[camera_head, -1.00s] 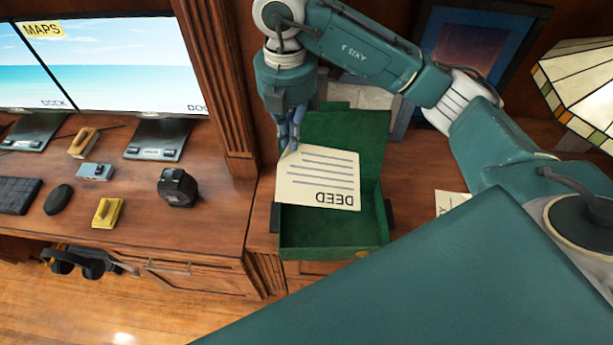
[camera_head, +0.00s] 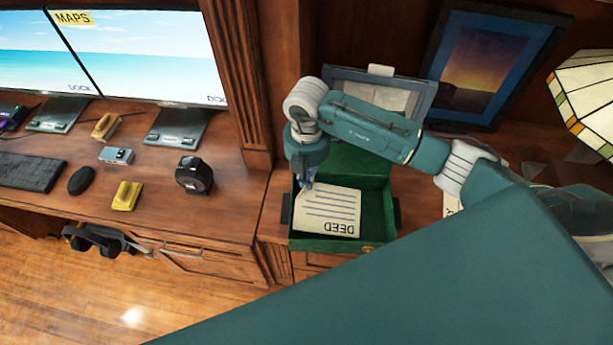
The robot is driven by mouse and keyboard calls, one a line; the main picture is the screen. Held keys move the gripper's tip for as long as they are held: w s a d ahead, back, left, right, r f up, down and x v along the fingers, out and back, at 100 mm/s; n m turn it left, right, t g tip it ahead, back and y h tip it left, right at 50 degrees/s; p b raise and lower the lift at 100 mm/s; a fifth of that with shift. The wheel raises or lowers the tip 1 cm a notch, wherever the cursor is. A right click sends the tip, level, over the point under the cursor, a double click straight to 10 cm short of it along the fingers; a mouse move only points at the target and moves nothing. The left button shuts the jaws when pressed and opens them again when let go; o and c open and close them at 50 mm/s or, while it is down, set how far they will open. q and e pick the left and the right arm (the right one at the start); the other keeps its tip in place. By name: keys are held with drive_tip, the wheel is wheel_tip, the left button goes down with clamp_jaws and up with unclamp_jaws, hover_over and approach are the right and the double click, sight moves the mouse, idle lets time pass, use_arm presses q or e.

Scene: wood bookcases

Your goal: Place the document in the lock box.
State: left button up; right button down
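The document (camera_head: 330,210) is a cream sheet marked DEED with printed lines. It lies within the outline of the open green lock box (camera_head: 376,224), over its inside. The box lid stands raised at the back, partly hidden by my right arm. My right gripper (camera_head: 306,186) points down at the document's upper left corner, with its fingertips at the paper's edge. The fingers look close together on that corner, though they are small and dark here. My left gripper is not in view.
A framed picture (camera_head: 500,65) and a grey frame (camera_head: 425,97) stand behind the box. A stained-glass lamp (camera_head: 590,95) is at the right. At left are monitors, a keyboard (camera_head: 28,173), a mouse (camera_head: 81,180), a black tape measure (camera_head: 194,176) and a yellow object (camera_head: 127,196).

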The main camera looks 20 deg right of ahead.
drive_tip(key=shift+f, duration=0.2)
drive_tip(key=c, duration=2)
unclamp_jaws()
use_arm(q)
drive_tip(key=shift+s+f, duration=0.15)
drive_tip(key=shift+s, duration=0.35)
use_arm(e)
drive_tip(key=shift+r, duration=0.1)
use_arm(q)
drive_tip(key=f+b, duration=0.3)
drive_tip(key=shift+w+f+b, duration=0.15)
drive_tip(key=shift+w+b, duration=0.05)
drive_tip(key=shift+b, duration=0.15)
use_arm(e)
wheel_tip(320, 180, up, 12)
drive_tip(key=shift+r, duration=0.1)
